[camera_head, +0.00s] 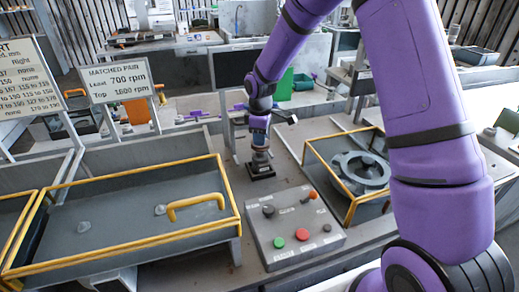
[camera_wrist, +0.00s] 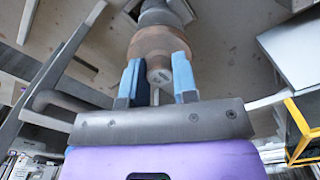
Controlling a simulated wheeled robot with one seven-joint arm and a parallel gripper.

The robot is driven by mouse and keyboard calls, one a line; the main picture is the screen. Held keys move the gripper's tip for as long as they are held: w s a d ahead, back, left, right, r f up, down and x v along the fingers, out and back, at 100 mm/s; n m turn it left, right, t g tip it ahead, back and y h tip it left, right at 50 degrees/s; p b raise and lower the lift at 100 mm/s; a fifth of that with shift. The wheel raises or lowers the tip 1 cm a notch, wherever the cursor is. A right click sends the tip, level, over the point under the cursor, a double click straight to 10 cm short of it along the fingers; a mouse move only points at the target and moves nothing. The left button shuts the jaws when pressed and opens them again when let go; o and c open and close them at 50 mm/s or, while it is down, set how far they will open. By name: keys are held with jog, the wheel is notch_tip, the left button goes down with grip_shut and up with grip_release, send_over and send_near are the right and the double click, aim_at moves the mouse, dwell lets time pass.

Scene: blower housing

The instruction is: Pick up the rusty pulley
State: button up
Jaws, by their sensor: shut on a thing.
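The rusty pulley (camera_wrist: 150,42) is a brown disc with a pale hub end, seen between the two blue fingers of my gripper (camera_wrist: 157,66) in the wrist view. The fingers are shut on it from both sides. A grey rounded part lies directly beyond the disc. In the head view my gripper (camera_head: 259,136) points down over a small stack on a dark square base (camera_head: 261,171), behind the button box. The pulley is small and partly hidden there, and I cannot tell whether it is clear of the stack.
A grey control box (camera_head: 294,232) with green and red buttons stands in front. A yellow-edged tray (camera_head: 130,245) with a yellow handle is at left. A yellow-edged bin (camera_head: 349,206) holding a grey ring housing (camera_head: 362,172) is at right. Sign boards (camera_head: 114,80) stand at back left.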

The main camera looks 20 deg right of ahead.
jog(key=shift+r, duration=0.2)
jog(key=shift+r, duration=2.35)
jog(key=s+r, duration=0.2)
jog(key=s, duration=0.7)
